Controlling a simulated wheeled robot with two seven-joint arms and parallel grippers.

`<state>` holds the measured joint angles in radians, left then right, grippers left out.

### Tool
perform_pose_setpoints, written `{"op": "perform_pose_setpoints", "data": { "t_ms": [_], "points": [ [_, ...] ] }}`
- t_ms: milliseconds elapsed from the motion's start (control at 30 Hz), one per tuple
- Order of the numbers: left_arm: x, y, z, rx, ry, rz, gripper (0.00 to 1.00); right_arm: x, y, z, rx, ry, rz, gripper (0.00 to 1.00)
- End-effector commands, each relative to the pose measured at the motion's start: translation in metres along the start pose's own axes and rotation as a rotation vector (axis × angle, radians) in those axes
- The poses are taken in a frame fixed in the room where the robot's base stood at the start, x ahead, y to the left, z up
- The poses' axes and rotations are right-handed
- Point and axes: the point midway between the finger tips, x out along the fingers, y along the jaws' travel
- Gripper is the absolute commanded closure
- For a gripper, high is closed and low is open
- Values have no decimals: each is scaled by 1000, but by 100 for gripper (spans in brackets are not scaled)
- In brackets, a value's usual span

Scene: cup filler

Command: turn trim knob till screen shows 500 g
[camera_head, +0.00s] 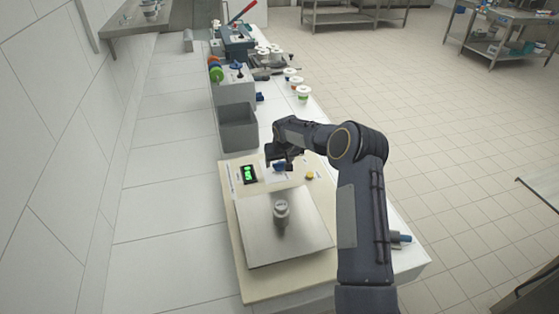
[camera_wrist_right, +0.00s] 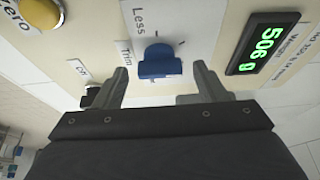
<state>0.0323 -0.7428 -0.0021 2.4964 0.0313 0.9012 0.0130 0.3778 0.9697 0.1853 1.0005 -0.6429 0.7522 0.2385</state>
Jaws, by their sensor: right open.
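The blue trim knob (camera_wrist_right: 158,64) sits on the cream panel between the labels "Trim" and "Less" in the right wrist view. My right gripper (camera_wrist_right: 161,72) is open, with one finger on each side of the knob and a gap at both sides. The screen (camera_wrist_right: 268,44) reads 506 g in green digits; it also shows in the head view (camera_head: 249,174), too small to read. In the head view my right gripper (camera_head: 284,160) is over the panel's far part. A metal weight (camera_head: 281,212) stands on the steel plate (camera_head: 262,246). My left gripper is not in view.
A yellow button (camera_wrist_right: 42,14) marked "Zero" and a small dark switch (camera_wrist_right: 92,92) are on the same panel. A grey bin (camera_head: 238,128) stands behind the scale. Several cups and devices line the bench farther back.

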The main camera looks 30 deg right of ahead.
Motion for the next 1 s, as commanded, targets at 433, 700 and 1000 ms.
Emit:
{"op": "perform_pose_setpoints", "data": {
  "t_ms": [433,700,1000],
  "points": [
    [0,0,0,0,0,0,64,0,0,0,-1,0,0,79],
    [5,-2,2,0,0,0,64,0,1,0,-49,0,-20,79],
    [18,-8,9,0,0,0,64,2,2,0,-238,1,-100,79]
  ]
}}
